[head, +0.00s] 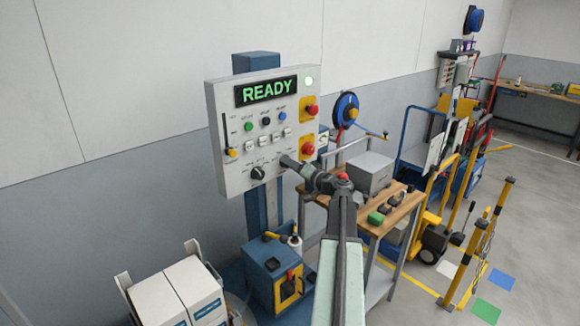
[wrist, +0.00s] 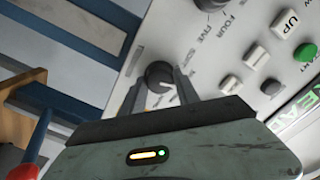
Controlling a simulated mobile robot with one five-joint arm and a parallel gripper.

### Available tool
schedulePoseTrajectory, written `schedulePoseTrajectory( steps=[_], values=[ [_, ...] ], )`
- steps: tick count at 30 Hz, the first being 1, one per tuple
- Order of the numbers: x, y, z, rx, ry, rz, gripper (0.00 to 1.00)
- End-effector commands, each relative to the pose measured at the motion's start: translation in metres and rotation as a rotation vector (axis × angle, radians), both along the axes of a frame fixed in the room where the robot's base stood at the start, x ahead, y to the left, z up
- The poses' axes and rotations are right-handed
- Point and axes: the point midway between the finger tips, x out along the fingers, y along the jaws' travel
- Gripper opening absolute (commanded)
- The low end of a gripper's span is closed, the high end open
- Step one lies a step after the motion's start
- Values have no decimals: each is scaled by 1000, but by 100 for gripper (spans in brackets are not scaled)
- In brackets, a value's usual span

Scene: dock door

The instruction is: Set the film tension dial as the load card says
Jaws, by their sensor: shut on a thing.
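A white control panel (head: 235,165) on a blue post has a lit screen (head: 266,92) reading READY. My gripper (head: 288,163) is at the panel's lower right part. In the wrist view my gripper (wrist: 160,88) has its fingers on both sides of a dark round dial (wrist: 160,72) with a pale pointer line, and is shut on it. Its surrounding labels are too small to read. A second dark dial (head: 258,172) sits to its left; in the wrist view that dial (wrist: 211,3) has the words FOUR and FIVE beside it. I cannot make out a load card.
Red buttons (head: 308,149) on yellow plates line the panel's right side. A slider with a yellow knob (head: 232,153) is at its left. A wooden-topped bench (head: 372,228) stands right of the post, a blue machine (head: 272,262) below, white boxes (head: 180,292) lower left.

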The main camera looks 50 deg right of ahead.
Motion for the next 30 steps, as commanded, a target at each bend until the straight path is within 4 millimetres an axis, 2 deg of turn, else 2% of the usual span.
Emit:
schedulePoseTrajectory(
  steps=[15, 30],
  values=[
    [2, 0, 2, 424, -34, 2, 0],
    [1, 0, 2, 571, -45, 2, 0]
  ],
)
